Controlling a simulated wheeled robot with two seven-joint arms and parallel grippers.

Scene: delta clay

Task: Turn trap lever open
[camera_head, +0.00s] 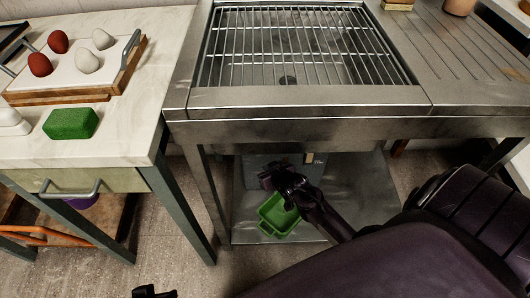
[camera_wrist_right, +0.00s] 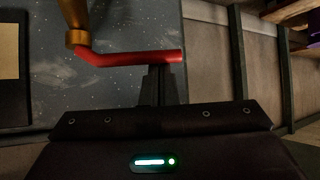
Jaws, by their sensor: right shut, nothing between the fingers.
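The trap lever (camera_wrist_right: 128,57) is a red bar with a bend, running right from a brass pipe (camera_wrist_right: 75,20) in the right wrist view. My right gripper (camera_wrist_right: 162,72) is shut and empty, its fingertips right at the lever's free end; I cannot tell whether they touch it. In the head view my right gripper (camera_head: 276,178) is under the steel sink, above a green tub (camera_head: 279,215), and the lever cannot be made out there. A dark tip at the bottom edge appears to be my left gripper (camera_head: 155,292), mostly out of frame.
The steel sink (camera_head: 300,128) with a wire rack (camera_head: 290,50) stands above my right arm. Its legs and a lower shelf (camera_head: 365,195) surround the space. At left, a marble-topped table (camera_head: 120,140) holds a green sponge (camera_head: 70,123) and a tray (camera_head: 90,90) with several egg-shaped pieces.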

